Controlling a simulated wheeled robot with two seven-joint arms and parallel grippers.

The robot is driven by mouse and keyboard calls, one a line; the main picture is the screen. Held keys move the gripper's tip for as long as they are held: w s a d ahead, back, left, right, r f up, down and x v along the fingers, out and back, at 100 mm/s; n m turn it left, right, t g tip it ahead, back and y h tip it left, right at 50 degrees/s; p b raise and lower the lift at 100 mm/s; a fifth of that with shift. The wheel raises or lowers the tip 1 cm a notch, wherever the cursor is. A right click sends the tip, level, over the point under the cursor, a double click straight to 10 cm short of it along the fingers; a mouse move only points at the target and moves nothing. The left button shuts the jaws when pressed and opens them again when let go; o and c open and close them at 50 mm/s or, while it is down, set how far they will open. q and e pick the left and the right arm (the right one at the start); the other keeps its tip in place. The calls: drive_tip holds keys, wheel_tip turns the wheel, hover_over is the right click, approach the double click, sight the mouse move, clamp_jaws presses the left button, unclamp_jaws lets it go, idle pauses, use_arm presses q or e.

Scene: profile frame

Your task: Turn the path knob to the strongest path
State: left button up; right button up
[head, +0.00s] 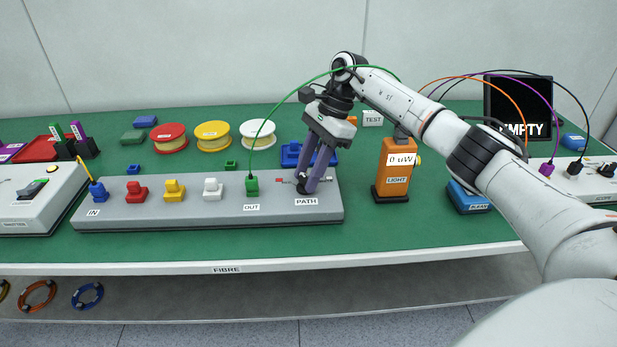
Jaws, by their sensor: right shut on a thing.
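The path knob (302,187) is a small dark knob at the right end of the grey panel (170,215), above the PATH label (306,202). My right gripper (308,185) reaches down over it and is shut on it, hiding most of it and its pointer direction. Small red marks show beside the knob. The orange light meter (395,165) stands right of the panel and its display reads 0 uW. A green cable (262,130) rises from the green OUT connector (252,186). A yellow lead enters the blue IN connector (97,192). My left gripper is not in view.
Red, yellow and white spools (213,135) stand behind the panel, with a blue holder (292,155) behind the knob. A black screen reading EMPTY (518,107) stands at the right. Cables arch over my right arm. Coiled rings (87,296) lie on the lower shelf.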

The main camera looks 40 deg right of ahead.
drive_tip(key=shift+w+n+g+b, duration=0.15)
drive_tip(key=shift+n+g+b, duration=0.25)
drive_tip(key=shift+n, duration=0.5)
drive_tip(key=shift+n+g+b, duration=0.4)
drive_tip(key=shift+n, duration=0.7)
drive_tip(key=shift+n+g, duration=0.3)
drive_tip(key=shift+n, duration=0.5)
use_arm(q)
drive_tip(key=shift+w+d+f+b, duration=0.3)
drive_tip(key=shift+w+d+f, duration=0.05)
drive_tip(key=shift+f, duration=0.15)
use_arm(e)
drive_tip(key=shift+h, duration=0.3)
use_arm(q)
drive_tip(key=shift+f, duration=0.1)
use_arm(e)
drive_tip(key=shift+n, duration=0.4)
drive_tip(key=o, duration=1.1)
